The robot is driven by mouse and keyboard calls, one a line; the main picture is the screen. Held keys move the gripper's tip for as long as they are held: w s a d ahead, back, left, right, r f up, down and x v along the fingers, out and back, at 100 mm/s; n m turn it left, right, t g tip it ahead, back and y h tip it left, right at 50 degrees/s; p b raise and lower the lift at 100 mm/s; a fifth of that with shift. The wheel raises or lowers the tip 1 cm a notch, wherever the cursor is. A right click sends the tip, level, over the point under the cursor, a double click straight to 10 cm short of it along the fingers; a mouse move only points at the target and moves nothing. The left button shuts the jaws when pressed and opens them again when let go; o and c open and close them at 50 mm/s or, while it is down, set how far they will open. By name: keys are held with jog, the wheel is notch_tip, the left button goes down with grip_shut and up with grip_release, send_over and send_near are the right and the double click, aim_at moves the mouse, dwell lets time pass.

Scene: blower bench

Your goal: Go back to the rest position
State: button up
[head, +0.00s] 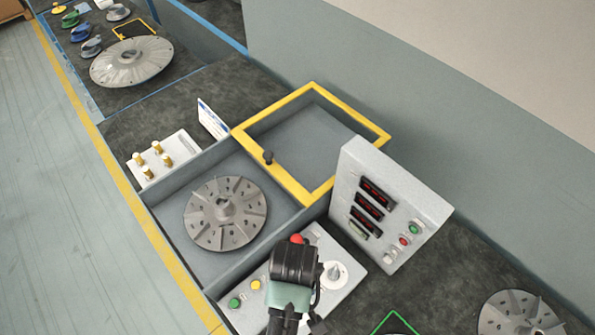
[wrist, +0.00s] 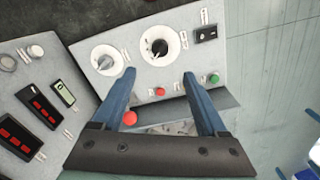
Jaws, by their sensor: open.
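My gripper (head: 295,262) hangs over the control panel (head: 345,258) in the head view, where its dark body hides part of the panel and its fingertips cannot be made out. In the wrist view its two blue fingers (wrist: 158,80) are spread apart with nothing held between them. The panel face (wrist: 132,80) with a white dial (wrist: 107,60), a dial with a black knob (wrist: 160,46), a red button (wrist: 160,92) and a green button (wrist: 213,79) shows beyond the fingers. A red knob (wrist: 130,118) appears beside the left finger; I cannot tell its distance from the finger.
A meter box (head: 385,205) with red displays stands right of my gripper. A finned disc (head: 225,213) lies in the grey bay to the left, beside a yellow-framed opening (head: 365,125). White block with brass pegs (head: 163,160) stands farther left. Another finned disc (head: 520,315) lies at lower right.

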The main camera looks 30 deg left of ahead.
jog(key=w+r+m+t+y+b, duration=0.3)
jog(key=w+r+t, duration=0.7)
jog(key=w+r, duration=1.05)
jog(key=w+d+r+m+t+b, duration=0.1)
jog(key=r+t, duration=0.1)
jog(key=r, duration=0.4)
jog(key=w+d+r+m+t+h+b, duration=0.1)
jog(key=d+r+t, duration=0.15)
jog(key=r, duration=0.35)
jog(key=w+r+m+t+b, duration=0.1)
jog(key=r+t+b, duration=0.15)
jog(key=r, duration=0.35)
jog(key=s+d+r+m+t, duration=0.1)
jog(key=s+d+r+t, duration=0.1)
jog(key=r, duration=0.5)
jog(key=s+d+r+m+t+h+b, duration=0.1)
jog(key=s+d+r+t, duration=0.1)
jog(key=s+r+t, duration=0.3)
jog(key=s+d+r+m+t+h+b, duration=0.1)
jog(key=s+d+r+t, duration=0.1)
jog(key=s+r, duration=0.4)
notch_tip(320, 180, up, 5)
jog(key=shift+r+m+t, duration=0.1)
jog(key=shift+m+t, duration=0.2)
jog(key=shift+t, duration=0.4)
jog(key=shift+a, duration=0.1)
